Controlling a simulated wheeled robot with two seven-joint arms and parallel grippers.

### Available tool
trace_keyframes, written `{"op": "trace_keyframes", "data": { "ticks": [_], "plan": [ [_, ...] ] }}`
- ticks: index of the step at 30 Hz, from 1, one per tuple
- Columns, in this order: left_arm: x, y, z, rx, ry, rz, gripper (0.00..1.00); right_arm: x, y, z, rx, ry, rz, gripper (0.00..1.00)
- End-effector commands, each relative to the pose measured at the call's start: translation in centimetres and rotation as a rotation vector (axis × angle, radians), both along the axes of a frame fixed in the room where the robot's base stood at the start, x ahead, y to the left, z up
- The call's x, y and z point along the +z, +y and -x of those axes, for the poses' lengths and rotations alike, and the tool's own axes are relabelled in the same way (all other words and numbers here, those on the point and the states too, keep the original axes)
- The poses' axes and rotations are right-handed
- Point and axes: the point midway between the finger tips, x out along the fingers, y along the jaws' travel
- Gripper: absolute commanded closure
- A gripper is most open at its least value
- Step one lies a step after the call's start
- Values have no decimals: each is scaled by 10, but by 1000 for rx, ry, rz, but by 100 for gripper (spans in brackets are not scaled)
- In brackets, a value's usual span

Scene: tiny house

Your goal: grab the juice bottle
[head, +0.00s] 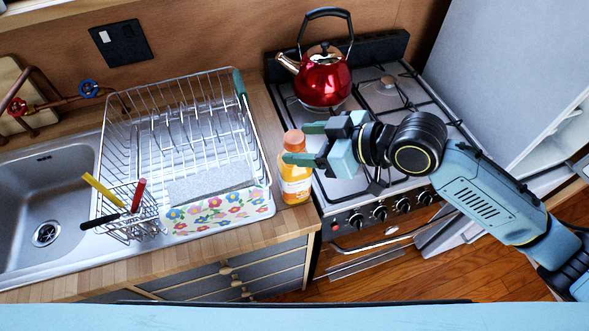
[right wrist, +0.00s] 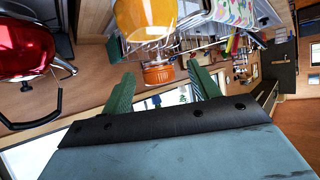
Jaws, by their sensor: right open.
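The juice bottle (head: 296,187) stands upright on the wooden counter between the dish rack and the stove. It has orange juice, a pale label and an orange cap. My right gripper (head: 294,143) is open at the height of the bottle's cap and neck, reaching in from the right. In the right wrist view, the bottle's cap (right wrist: 158,75) appears between the two green fingertips, with its body (right wrist: 147,18) above. The fingers are not closed on it, and I cannot tell whether either one touches it. My left gripper is not in view.
A metal dish rack (head: 180,135) stands left of the bottle. A red kettle (head: 325,80) sits on the stove (head: 385,95) behind and right. A sink (head: 45,200) and a cutlery basket (head: 130,215) are further left. The counter strip around the bottle is narrow.

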Motion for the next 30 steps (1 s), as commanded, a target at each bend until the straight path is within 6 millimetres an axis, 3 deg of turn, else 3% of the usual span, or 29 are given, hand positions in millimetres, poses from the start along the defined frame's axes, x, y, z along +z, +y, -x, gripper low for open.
{"op": "trace_keyframes", "data": {
  "ticks": [12, 20, 30],
  "plan": [
    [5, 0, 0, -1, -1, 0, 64, -30, 34, -20, 0, 0, 1, 39],
    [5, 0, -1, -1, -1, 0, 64, -32, 36, -21, -1, -2, 2, 39],
    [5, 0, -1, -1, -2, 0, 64, -32, 36, -21, 0, -1, 2, 83]
  ]
}}
